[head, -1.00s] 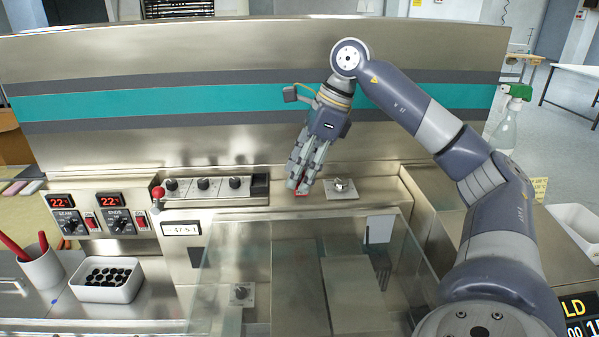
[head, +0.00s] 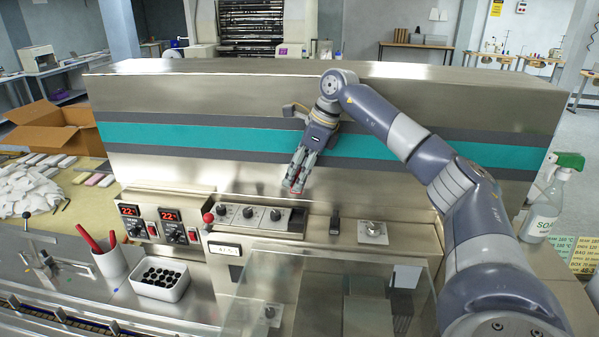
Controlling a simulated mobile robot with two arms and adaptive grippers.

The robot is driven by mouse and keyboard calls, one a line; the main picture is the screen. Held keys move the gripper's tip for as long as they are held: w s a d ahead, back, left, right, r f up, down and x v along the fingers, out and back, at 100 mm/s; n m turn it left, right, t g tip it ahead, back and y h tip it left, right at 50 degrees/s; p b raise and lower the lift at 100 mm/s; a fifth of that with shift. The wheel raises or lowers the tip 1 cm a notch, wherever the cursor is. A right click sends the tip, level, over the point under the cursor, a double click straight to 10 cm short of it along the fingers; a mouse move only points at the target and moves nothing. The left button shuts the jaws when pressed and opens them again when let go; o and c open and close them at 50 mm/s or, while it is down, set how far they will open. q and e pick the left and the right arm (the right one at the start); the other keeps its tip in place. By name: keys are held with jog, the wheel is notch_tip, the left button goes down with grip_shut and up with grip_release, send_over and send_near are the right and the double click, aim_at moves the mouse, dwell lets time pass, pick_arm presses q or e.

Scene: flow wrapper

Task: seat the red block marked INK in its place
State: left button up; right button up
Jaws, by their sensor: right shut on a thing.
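My right gripper (head: 297,181) is shut on the red block (head: 293,190), held at its fingertips. Only a small bit of red shows between and below the fingers, and the INK marking cannot be read. The gripper points down and is raised in front of the steel panel, above the machine's rear ledge. A small dark upright piece (head: 335,226) stands on the ledge, below and to the right of the fingertips. I cannot tell whether it is the block's place. My left gripper is not in view.
A control panel with several black knobs (head: 249,213) and a red-balled lever (head: 208,217) lie below left of the gripper. A metal plate with a knob (head: 373,232) is to the right. A clear cover (head: 330,290) is in front. A spray bottle (head: 546,205) stands far right.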

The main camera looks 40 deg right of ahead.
jog(key=shift+f+b, duration=0.6)
jog(key=shift+f, duration=0.25)
notch_tip(320, 180, down, 4)
jog(key=b, duration=0.4)
jog(key=shift+f, duration=0.1)
jog(key=shift+f+b, duration=0.55)
jog(key=shift+f, duration=0.55)
jog(key=shift+p, duration=0.55)
jog(key=shift+f, duration=0.75)
jog(key=o, duration=1.1)
jog(key=shift+o, duration=0.2)
